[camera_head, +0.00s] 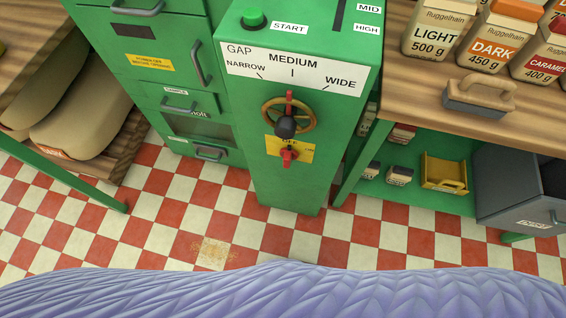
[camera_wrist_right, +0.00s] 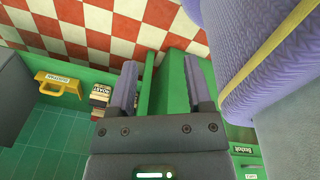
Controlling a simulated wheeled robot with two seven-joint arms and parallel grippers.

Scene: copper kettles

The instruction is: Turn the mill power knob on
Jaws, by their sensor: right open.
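The mill (camera_head: 317,111) is a green cabinet in the middle of the head view. Its power knob (camera_head: 289,157) is small and red, on a yellow plate (camera_head: 272,146) low on the front face. The plate's lettering is partly hidden by the wheel's dark handle and looks like OFF. Just above is a brass gap wheel (camera_head: 270,113) with a red pointer. My right gripper (camera_wrist_right: 163,72) shows only in the right wrist view, open, with nothing held. Green panels lie beyond its fingers; the knob cannot be made out there. My left gripper is in neither view.
Sacks (camera_head: 85,110) lie at left. Checkered floor (camera_head: 215,217) before the mill is clear.

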